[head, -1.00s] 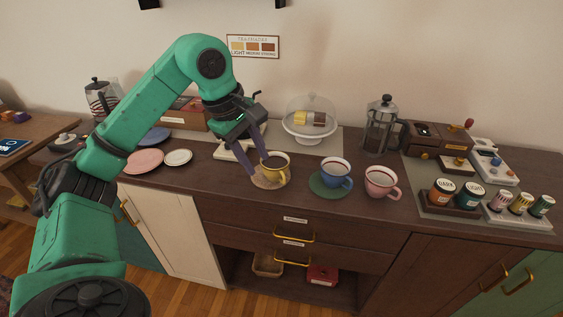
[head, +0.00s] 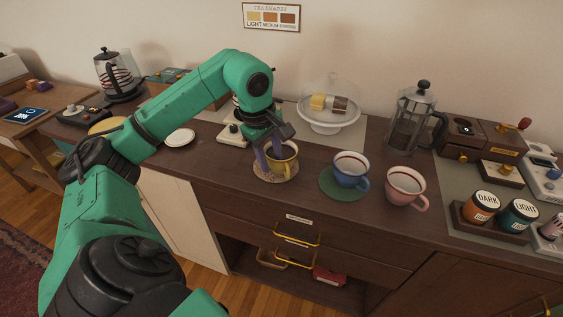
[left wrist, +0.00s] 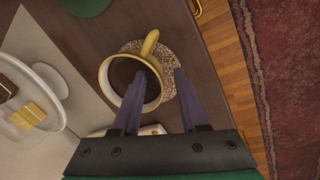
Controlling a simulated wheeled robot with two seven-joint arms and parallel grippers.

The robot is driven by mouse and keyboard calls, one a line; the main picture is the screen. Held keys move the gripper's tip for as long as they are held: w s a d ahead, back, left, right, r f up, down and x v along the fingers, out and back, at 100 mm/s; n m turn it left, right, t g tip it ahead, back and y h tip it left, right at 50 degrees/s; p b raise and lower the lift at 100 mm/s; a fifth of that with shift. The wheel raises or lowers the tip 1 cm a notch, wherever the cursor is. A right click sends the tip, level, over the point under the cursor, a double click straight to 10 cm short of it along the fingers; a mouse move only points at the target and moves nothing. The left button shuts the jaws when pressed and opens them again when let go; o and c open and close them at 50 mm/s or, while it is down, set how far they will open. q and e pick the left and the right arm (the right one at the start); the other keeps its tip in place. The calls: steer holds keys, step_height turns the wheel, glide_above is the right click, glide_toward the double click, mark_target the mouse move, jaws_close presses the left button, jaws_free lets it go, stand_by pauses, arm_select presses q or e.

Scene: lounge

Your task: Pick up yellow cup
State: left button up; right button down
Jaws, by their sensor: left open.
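The yellow cup (head: 284,163) stands upright on a round speckled coaster (head: 262,174) on the dark wooden counter. It holds dark liquid. My left gripper (head: 266,165) is open and pointing down at the cup's left side. In the left wrist view, the cup (left wrist: 104,80) has its handle toward the top. There my left gripper (left wrist: 160,76) has one finger over the cup's mouth and the other outside the rim above the coaster, with part of the rim between them. I cannot tell whether either finger touches the cup. My right gripper is not in view.
A blue cup (head: 350,168) on a green coaster (head: 328,187) and a pink cup (head: 405,186) stand to the right. A domed cake stand (head: 330,127) and a French press (head: 410,120) are behind. A small white plate (head: 180,138) lies left.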

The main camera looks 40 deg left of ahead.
arm_select(q)
steer(key=shift+x, duration=1.1)
steer(key=shift+r, duration=0.1)
jaws_close()
stand_by(0.4)
